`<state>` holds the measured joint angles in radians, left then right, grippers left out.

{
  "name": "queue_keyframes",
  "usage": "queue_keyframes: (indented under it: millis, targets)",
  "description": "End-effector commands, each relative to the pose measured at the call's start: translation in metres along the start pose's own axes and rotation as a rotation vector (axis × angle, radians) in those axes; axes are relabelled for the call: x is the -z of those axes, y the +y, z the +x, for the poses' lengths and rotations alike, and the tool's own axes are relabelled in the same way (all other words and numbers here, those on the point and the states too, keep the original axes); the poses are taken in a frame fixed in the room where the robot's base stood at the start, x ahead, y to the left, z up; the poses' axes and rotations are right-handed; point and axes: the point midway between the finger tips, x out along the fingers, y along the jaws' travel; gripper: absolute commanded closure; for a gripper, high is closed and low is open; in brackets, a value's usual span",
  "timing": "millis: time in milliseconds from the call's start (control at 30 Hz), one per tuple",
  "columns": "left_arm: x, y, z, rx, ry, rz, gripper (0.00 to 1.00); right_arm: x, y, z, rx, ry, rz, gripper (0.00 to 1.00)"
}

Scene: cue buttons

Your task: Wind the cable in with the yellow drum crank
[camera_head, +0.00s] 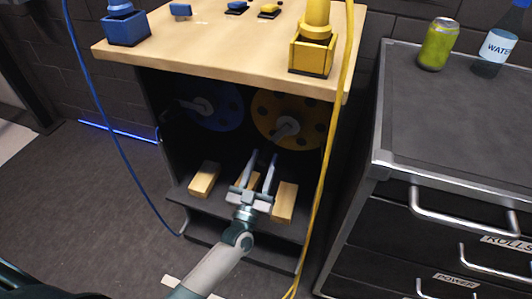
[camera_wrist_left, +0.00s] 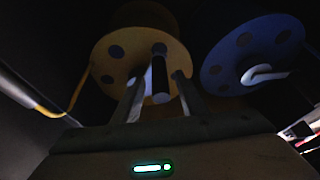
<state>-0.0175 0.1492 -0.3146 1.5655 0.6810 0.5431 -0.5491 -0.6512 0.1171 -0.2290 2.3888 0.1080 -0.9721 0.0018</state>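The yellow drum (camera_head: 262,105) is mounted under the wooden top in the cabinet's dark opening, and its grey crank (camera_head: 285,127) faces out. My left gripper (camera_head: 263,158) is open in front of and below the yellow drum, fingers pointing towards it. In the left wrist view the yellow drum (camera_wrist_left: 112,70) is ahead, with the crank's handle (camera_wrist_left: 160,85) showing between the two open fingers (camera_wrist_left: 158,90). I cannot tell how far the handle reaches between them; no grip on it shows. The yellow cable (camera_head: 331,150) hangs down the cabinet's right side. My right gripper is not in view.
The blue drum (camera_head: 226,108) with its own crank (camera_head: 200,105) is left of the yellow one. Wooden blocks (camera_head: 205,179) (camera_head: 284,202) lie on the lower shelf beside my gripper. A blue cable (camera_head: 113,140) hangs at left. A drawer cabinet (camera_head: 440,130) stands at right.

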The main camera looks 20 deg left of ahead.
Motion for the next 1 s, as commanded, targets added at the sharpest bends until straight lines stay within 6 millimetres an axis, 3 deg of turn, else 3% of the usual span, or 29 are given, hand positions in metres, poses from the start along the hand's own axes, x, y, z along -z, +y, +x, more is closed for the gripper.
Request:
queue_keyframes:
  millis: [233,600,633,800,1000]
  targets:
    - [0.0,0.0,0.024,0.0,0.0,0.0,0.61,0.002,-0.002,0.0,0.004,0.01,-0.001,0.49]
    - [0.0,0.0,0.028,0.0,-0.001,0.001,0.61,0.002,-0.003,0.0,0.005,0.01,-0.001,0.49]
    - [0.0,0.0,0.028,0.0,-0.001,0.001,0.64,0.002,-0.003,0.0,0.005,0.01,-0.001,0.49]
    - [0.0,0.0,0.028,0.0,-0.001,0.001,1.0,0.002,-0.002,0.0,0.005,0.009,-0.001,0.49]
    - [0.0,0.0,0.028,-0.001,-0.001,0.003,1.0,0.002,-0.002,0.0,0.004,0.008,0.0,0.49]
